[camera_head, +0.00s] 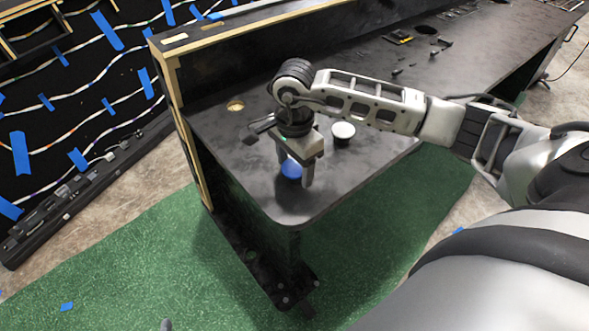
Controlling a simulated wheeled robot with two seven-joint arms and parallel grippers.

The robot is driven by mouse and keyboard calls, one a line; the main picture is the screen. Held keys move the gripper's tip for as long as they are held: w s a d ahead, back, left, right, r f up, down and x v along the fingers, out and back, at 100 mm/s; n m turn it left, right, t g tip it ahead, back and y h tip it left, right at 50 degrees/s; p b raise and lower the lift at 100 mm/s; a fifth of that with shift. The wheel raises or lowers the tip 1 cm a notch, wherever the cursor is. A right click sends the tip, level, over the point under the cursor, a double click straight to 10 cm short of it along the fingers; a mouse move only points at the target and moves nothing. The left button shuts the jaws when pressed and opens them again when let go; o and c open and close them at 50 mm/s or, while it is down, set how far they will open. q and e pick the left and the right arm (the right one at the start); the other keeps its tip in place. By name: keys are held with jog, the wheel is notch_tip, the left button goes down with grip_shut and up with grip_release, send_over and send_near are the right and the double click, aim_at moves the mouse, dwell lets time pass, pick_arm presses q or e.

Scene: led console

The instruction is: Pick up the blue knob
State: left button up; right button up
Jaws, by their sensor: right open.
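The blue knob (291,169) sits on the black table top (250,177) near its rounded front corner. My right gripper (293,175) points down over the knob. Its fingers stand apart, one on each side of the knob in this view; whether they touch it, I cannot tell. The gripper hides the knob's upper part. My left gripper is not in view.
A black knob with a white top (343,131) stands just right of the gripper. A raised wood-edged panel (232,40) bounds the table's back. Small dark parts (438,47) lie farther right.

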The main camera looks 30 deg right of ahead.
jog(key=c, duration=0.8)
jog(key=shift+r, duration=0.1)
